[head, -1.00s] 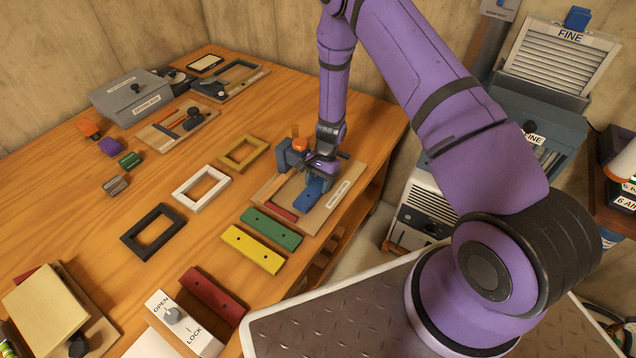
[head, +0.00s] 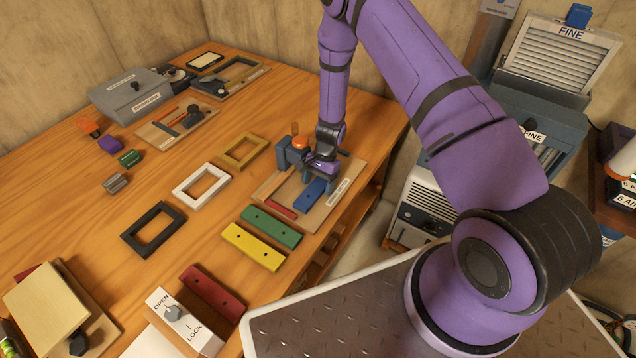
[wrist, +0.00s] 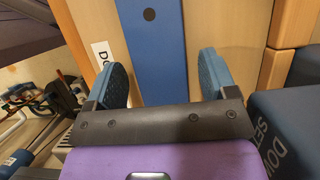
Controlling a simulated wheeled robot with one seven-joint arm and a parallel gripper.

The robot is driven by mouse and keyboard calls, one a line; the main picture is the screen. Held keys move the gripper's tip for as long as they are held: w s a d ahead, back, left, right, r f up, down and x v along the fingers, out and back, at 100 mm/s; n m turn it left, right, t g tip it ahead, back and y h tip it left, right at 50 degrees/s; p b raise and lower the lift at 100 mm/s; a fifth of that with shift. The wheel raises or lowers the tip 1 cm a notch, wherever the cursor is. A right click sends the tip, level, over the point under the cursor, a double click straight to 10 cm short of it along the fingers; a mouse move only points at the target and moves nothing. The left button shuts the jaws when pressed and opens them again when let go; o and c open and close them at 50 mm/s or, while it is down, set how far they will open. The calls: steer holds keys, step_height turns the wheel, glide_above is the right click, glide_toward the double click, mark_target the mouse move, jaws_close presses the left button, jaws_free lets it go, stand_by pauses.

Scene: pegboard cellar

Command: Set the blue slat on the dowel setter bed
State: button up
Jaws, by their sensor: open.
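The blue slat (head: 310,193) lies on the wooden board of the dowel setter (head: 334,205), beside the setter's blue-grey block with an orange knob (head: 299,142). My gripper (head: 321,180) is just above the slat's far end. In the wrist view the blue slat (wrist: 158,50), with a dark hole in it, runs between the two blue finger pads of my gripper (wrist: 162,80). The pads stand apart from the slat, with a gap on each side. The slat's far end is hidden under my gripper in the head view.
A green slat (head: 272,226), a yellow slat (head: 252,246) and a dark red slat (head: 213,293) lie nearer on the bench. A small red strip (head: 281,208) lies on the setter board. White (head: 201,184), black and mustard frames lie to the left.

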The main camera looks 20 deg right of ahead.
steer(key=v, duration=1.3)
steer(key=shift+r, duration=0.3)
steer(key=s+r+n+t, duration=0.2)
steer(key=s+r+n, duration=0.15)
steer(key=r, duration=1.15)
steer(key=s+r+n+t, duration=0.15)
steer(key=s+r, duration=0.35)
steer(key=r, duration=1.1)
steer(key=s+d+r+n+t+h, duration=0.1)
steer(key=s+r+n+t, duration=0.1)
steer(key=s+r, duration=0.5)
steer(key=s+d+r+n+t+h, duration=0.2)
steer(key=s+r, duration=0.4)
steer(key=s, duration=1)
steer(key=shift+s+r+n+h, duration=0.3)
steer(key=shift+s+r+n, duration=0.1)
steer(key=shift+n, duration=0.5)
